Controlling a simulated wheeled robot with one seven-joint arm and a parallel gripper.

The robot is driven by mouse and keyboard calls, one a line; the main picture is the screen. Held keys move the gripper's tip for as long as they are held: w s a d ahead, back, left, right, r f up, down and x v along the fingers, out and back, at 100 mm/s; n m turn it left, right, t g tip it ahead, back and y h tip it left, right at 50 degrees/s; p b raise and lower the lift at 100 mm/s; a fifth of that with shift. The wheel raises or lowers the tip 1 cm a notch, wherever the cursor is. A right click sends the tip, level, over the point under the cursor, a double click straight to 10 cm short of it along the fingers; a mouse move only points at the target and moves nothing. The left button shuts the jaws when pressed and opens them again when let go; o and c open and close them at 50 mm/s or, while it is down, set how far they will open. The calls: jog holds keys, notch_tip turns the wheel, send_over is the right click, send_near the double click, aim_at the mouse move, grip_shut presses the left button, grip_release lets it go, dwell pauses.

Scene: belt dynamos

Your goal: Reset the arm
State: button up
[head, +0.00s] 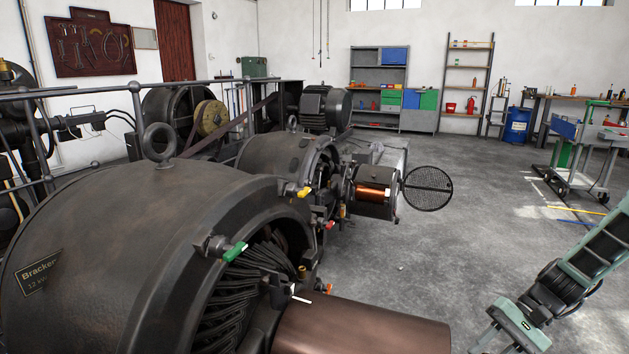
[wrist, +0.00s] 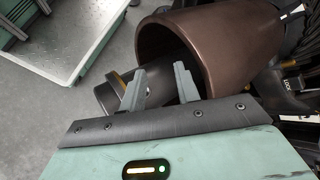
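My green arm (head: 607,243) comes in from the right edge of the head view and reaches down to the bottom right. My gripper (wrist: 160,72) shows in the wrist view with its two grey fingers apart. I see nothing held between them. In the wrist view the open end of a brown copper cylinder (wrist: 205,45) lies beyond the fingers, with a dark round part at its mouth. The same brown cylinder (head: 365,328) sticks out of the nearest dynamo (head: 130,225) in the head view, left of my gripper and apart from it.
A green-handled lever (head: 235,252) and a yellow-handled one (head: 304,192) stand on the dynamos. A round mesh disc (head: 427,188) sticks out at the further machine's end. Open grey floor (head: 400,280) lies right of the machines. A wheeled trolley (head: 578,160) stands at the right.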

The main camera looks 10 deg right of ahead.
jog(key=s+a+r+n+t+h, duration=0.1)
jog(key=a+r+n+t+h, duration=0.1)
jog(key=a+r+n+h, duration=0.5)
jog(key=s+a+r+n+t+h, duration=0.1)
jog(key=a+r+n+t+h, duration=0.2)
jog(key=r, duration=0.7)
jog(key=s+a+r+n+g, duration=0.1)
jog(key=s+a+n+g, duration=0.15)
jog(key=s+a, duration=0.5)
jog(key=s+a+r+n+g, duration=0.15)
jog(key=s+a+n, duration=0.3)
jog(key=a, duration=0.65)
notch_tip(320, 180, up, 21)
jog(key=m+p, duration=0.1)
jog(key=p, duration=2)
jog(key=shift+s+a+y, duration=0.2)
jog(key=shift+s+y, duration=0.2)
